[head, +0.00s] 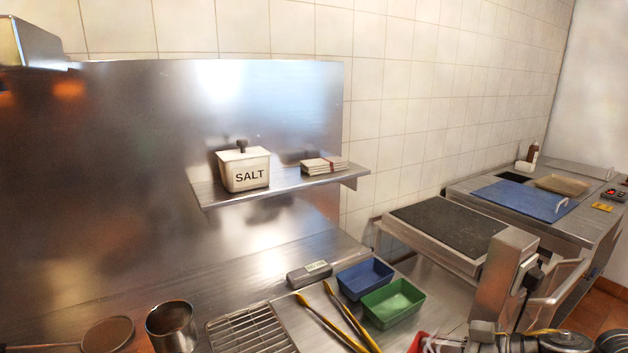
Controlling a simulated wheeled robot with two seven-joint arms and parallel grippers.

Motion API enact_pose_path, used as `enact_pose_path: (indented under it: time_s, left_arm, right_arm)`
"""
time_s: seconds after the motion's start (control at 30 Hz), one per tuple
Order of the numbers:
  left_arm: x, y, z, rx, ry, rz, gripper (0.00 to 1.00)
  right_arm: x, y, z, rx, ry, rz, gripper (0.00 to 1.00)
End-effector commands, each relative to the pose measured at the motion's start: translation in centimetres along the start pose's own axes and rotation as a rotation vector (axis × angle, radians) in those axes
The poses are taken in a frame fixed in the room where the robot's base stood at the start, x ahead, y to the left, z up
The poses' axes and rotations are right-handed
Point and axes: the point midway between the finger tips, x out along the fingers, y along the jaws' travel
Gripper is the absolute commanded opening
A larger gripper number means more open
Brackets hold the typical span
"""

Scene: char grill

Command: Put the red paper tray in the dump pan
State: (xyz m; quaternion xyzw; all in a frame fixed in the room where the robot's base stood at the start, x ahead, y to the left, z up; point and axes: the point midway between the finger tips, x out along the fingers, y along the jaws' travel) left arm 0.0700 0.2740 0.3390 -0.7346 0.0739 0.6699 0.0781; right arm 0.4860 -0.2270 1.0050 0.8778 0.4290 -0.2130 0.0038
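A red piece (418,343), probably the red paper tray, shows at the bottom edge, right of centre. Most of it is cut off by the frame, and a whitish part lies beside it. My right gripper (452,345) comes in low from the right, close beside the red piece. Its fingertips are cut off or too unclear to tell open from shut, or whether it touches the red piece. A blue tray (365,279) and a green tray (393,303) stand side by side on the steel counter. I cannot tell which thing is the dump pan. My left gripper is out of view.
Yellow-handled tongs (340,318), a wire rack (250,330), a metal cup (172,326) and a grey box (309,273) crowd the counter. A shelf (290,182) holds a salt box (243,170). A dark griddle plate (448,226) and an upright steel block (503,275) stand at the right.

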Motion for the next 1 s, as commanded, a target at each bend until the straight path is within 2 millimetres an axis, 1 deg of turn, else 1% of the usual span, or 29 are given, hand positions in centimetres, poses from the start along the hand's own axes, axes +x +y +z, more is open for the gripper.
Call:
enact_pose_path:
  time_s: [0.03, 0.13, 0.27, 0.37, 0.5, 0.83, 0.93, 1.0]
  left_arm:
    - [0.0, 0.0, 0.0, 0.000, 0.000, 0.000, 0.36]
    - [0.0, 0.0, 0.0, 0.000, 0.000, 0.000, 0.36]
    - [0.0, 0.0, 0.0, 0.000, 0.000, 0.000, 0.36]
    - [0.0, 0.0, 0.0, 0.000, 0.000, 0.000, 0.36]
    - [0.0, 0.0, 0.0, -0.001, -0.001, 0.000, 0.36]
    - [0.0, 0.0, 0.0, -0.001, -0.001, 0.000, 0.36]
    - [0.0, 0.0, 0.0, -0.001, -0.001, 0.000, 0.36]
    - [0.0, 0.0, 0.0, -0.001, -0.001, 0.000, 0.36]
  right_arm:
    - [0.0, -0.7, 1.0, 0.001, -0.002, -0.008, 0.00]
    - [-0.1, -1.6, 2.4, 0.000, -0.002, -0.010, 0.00]
    - [0.0, -2.0, 3.8, 0.001, -0.001, -0.005, 0.00]
    - [0.0, -2.2, 4.5, -0.001, -0.001, -0.005, 0.00]
    - [0.1, -2.3, 4.8, -0.002, 0.001, -0.004, 0.00]
    - [0.1, -2.3, 4.8, -0.002, 0.000, -0.003, 0.00]
    - [0.7, -2.6, 4.7, 0.001, 0.003, -0.003, 0.00]
    - [1.6, -3.1, 4.6, 0.005, 0.004, -0.004, 0.00]
